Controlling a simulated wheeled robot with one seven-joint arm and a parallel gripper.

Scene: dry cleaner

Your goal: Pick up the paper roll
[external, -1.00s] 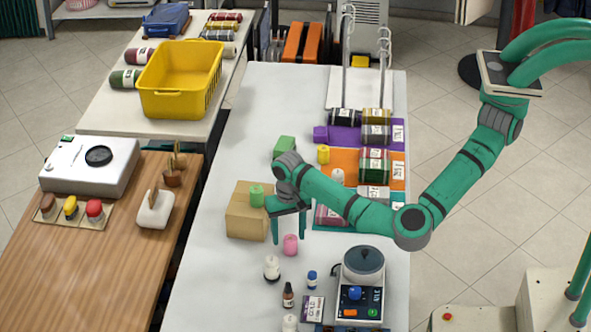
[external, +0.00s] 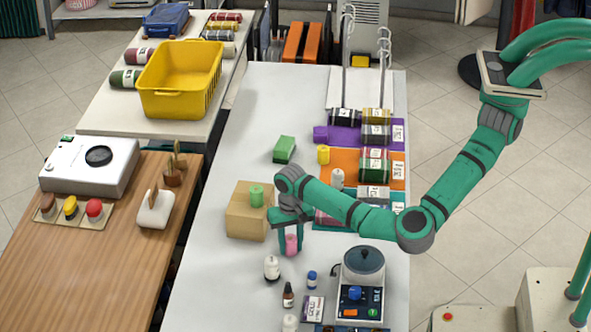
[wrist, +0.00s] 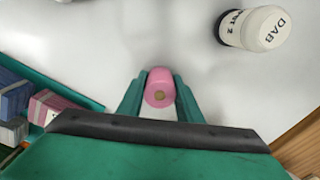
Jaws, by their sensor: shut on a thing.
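The paper roll (external: 291,247) is a small pink cylinder standing on the white table, to the right of the cardboard box. In the wrist view, the roll (wrist: 160,88) shows its pink end with a brown core. My gripper (external: 290,242) points down at it from above, and its fingers hide part of its sides. In the wrist view, my gripper's green fingers (wrist: 160,80) press on it from left and right. My gripper is shut on the roll, which appears to be at table level.
A cardboard box (external: 244,222) with a green roll (external: 256,195) on top stands close on the left. A white bottle labelled DAB (external: 272,268) stands just in front. A scale with a pot (external: 362,262) is at front right. The table's back left is clear.

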